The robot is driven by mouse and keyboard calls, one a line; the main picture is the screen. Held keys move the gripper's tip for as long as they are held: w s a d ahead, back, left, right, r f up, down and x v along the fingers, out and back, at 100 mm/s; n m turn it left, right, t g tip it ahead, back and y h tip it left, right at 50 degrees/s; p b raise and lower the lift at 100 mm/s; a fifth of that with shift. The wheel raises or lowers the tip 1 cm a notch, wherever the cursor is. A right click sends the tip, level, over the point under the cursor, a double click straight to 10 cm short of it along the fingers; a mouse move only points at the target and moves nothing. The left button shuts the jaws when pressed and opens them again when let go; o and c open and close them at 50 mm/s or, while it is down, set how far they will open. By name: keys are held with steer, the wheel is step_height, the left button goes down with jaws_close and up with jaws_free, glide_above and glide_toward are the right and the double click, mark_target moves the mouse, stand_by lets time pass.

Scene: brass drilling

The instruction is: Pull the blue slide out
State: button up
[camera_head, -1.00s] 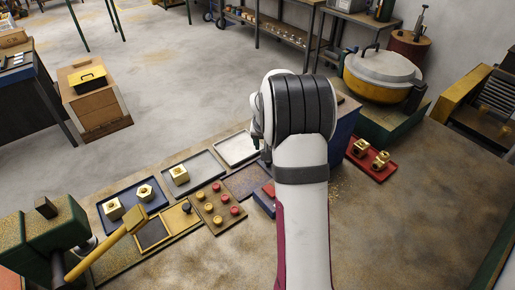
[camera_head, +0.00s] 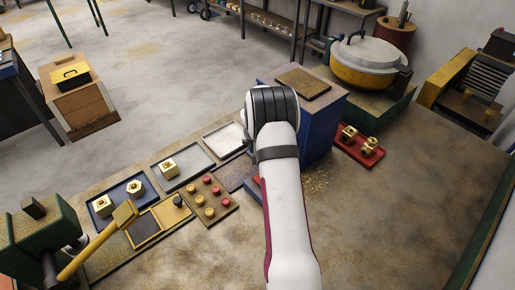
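A low blue block with a red top (camera_head: 256,187) shows beside my arm, partly covered by it; I cannot tell whether it is the blue slide. A tall blue box with a brown, speckled top (camera_head: 326,122) stands just right of my wrist. My arm crosses the middle of the view and hides part of the bench. Only a small dark part of my gripper (camera_head: 248,143) shows at the left of the wrist; its fingers are mostly hidden, so I cannot tell what they touch.
Left of my arm lie a blue tray (camera_head: 126,207) with brass nuts, grey trays and a board (camera_head: 224,207) with red and yellow knobs. A green machine with a yellow lever (camera_head: 88,250) stands at lower left. A red tray (camera_head: 345,154) holds brass parts. The bench at right is clear.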

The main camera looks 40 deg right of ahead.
jaws_close()
stand_by(1.0)
